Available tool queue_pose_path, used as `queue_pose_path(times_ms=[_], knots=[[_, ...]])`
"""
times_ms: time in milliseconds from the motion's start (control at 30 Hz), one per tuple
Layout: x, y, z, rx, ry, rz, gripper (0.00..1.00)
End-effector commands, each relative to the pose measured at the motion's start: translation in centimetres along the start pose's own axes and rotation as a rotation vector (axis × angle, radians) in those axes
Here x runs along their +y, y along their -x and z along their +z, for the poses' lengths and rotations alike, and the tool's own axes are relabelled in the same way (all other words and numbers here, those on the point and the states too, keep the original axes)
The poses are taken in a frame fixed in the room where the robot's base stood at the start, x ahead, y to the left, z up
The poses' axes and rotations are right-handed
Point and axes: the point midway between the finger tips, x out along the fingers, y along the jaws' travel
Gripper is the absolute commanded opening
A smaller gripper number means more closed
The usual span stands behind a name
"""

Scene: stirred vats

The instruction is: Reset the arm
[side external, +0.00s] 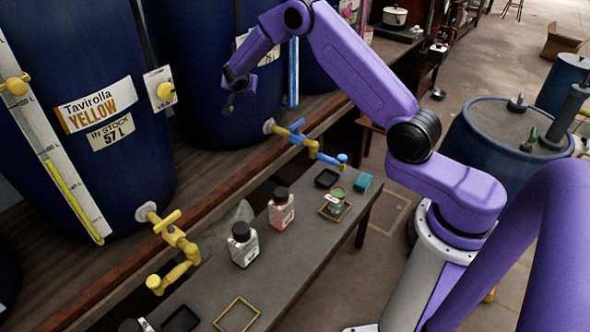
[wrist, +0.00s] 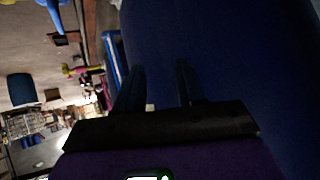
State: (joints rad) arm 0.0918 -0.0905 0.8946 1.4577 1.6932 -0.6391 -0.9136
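My purple arm is raised, with its forearm reaching left over the bench. My gripper (side external: 231,102) is in front of a large dark blue vat (side external: 205,60), well above the bench top. In the wrist view my gripper (wrist: 160,68) shows two dark fingers standing apart with nothing between them. The vat's blue wall (wrist: 240,60) fills much of that view behind the fingers. I cannot tell from these frames whether the fingers touch the vat.
A yellow tap (side external: 175,250) and a blue-handled tap (side external: 300,138) jut over a grey bench (side external: 285,255). Bottles (side external: 243,245) (side external: 281,208), trays and a teal block (side external: 363,181) stand on it. A blue barrel (side external: 510,140) stands at right. Open floor lies behind.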

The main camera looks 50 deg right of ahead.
Motion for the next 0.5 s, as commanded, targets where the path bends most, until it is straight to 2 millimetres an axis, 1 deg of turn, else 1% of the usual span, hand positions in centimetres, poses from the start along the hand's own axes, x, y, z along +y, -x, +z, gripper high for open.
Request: queue_pose_path(times_ms=[33,100,167,200,267,333,367,400,467,500], knots=[[-2.1,1.4,-0.2,-0.002,0.069,-0.106,0.38],[-4.7,3.4,0.0,-0.015,0.177,-0.247,0.38],[-6.5,5.3,0.6,-0.032,0.272,-0.359,0.38],[-7.6,6.8,1.2,-0.047,0.340,-0.431,0.38],[-8.8,9.1,2.3,-0.075,0.447,-0.534,0.38],[-9.5,11.9,3.9,-0.114,0.577,-0.643,0.38],[-9.6,13.2,4.6,-0.133,0.635,-0.686,0.38],[-9.6,14.9,5.7,-0.160,0.713,-0.740,0.38],[-9.0,17.6,7.4,-0.206,0.836,-0.815,0.38],[-8.3,19.4,8.6,-0.240,0.920,-0.859,0.38]])
